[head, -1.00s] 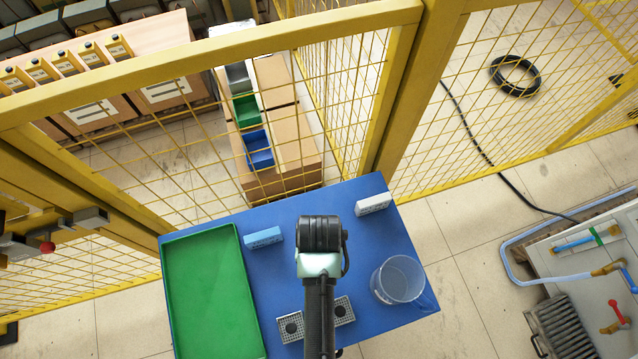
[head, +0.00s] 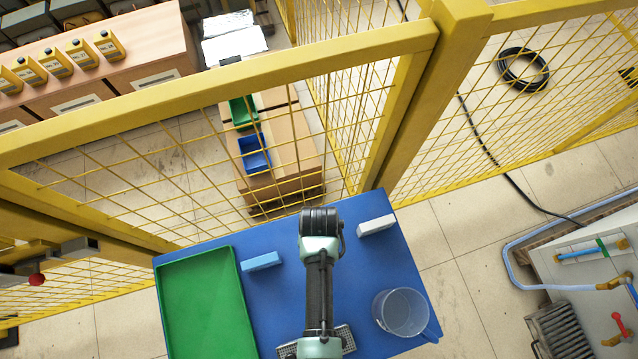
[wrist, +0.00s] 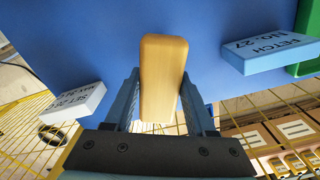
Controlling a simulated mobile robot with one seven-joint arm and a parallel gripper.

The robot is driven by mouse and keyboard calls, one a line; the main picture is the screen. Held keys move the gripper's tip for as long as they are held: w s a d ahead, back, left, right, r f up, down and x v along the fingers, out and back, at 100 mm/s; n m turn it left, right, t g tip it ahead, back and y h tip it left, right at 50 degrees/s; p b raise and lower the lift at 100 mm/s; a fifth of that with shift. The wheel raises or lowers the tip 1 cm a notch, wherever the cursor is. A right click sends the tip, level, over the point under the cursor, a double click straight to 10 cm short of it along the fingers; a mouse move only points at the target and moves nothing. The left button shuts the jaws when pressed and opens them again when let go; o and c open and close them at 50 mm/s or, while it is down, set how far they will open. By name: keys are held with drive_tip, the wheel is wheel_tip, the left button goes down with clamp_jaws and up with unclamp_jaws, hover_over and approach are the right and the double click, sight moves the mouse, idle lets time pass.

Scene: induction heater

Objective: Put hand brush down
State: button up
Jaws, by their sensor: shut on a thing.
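The hand brush's pale wooden handle (wrist: 163,60) stands out between the fingers of my gripper (wrist: 160,95) in the wrist view. The fingers are closed on its two sides. The brush's bristles are not seen. The blue table (wrist: 120,25) fills the space beyond the handle; I cannot tell whether the brush touches it. In the head view my arm hides the gripper and the brush, over the middle of the blue table (head: 290,285).
A green tray (head: 205,310) lies on the table's left side. A light-blue block (head: 262,262), a white block (head: 376,226) and a clear jug (head: 400,312) stand around my arm. Yellow mesh fence (head: 220,95) borders the far side. Some bare tabletop lies between these.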

drive_tip(key=shift+f, duration=1.6)
drive_tip(key=shift+f+b, duration=0.2)
drive_tip(key=shift+b, duration=0.1)
drive_tip(key=o, duration=1.3)
drive_tip(key=shift+r, duration=0.1)
wheel_tip(320, 180, up, 12)
drive_tip(key=shift+r+p, duration=0.15)
drive_tip(key=shift+p, duration=0.4)
